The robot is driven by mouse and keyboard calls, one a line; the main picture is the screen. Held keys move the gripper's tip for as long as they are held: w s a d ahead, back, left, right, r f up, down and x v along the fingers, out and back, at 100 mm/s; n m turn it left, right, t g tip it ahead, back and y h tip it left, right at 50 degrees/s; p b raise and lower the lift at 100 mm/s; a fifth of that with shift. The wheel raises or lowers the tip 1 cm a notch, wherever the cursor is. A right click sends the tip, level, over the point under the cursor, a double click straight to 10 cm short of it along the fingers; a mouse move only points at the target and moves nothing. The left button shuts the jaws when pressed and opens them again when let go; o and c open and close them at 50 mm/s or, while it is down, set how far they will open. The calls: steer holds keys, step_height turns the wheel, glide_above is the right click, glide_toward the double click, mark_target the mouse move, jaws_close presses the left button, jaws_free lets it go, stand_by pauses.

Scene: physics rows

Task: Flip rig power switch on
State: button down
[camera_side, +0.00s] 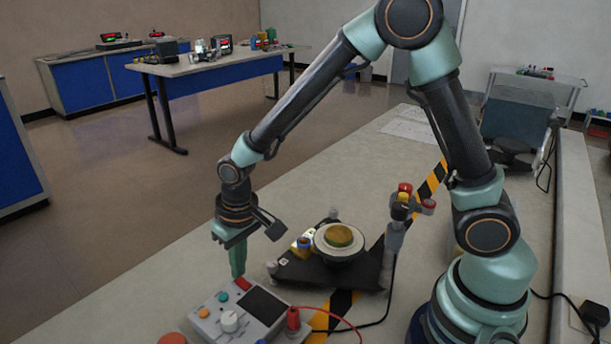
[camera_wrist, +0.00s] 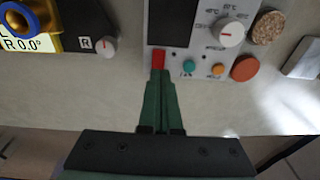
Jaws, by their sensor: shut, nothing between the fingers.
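The grey control box (camera_side: 208,326) stands on the bench below my gripper, with a dark screen, a white knob, and teal and orange buttons. The box also shows in the wrist view (camera_wrist: 206,55). A small red switch (camera_wrist: 158,58) sits at the box's near edge, below the screen; it also shows in the side view (camera_side: 243,284). My gripper (camera_side: 238,276) is shut and empty, its green fingers pointing down. In the wrist view its fingertips (camera_wrist: 159,73) are right at the red switch and hide part of it. I cannot tell whether they touch it, or which way it is set.
A black rig with a round platform (camera_side: 340,236) stands behind the box. A post (camera_side: 397,225) with red and yellow knobs stands beside it. A red plug (camera_side: 293,319) and cable are at the box's right. Bench to the left is clear.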

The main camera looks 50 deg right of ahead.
mark_target(240, 280)
steer(key=shift+w+f, duration=0.15)
steer(key=shift+f, duration=0.55)
steer(key=shift+f, duration=0.2)
steer(key=shift+s+r, duration=0.2)
steer(key=shift+s, duration=0.6)
step_height(240, 280, up, 14)
steer(key=w, duration=0.1)
steer(key=shift+w, duration=0.3)
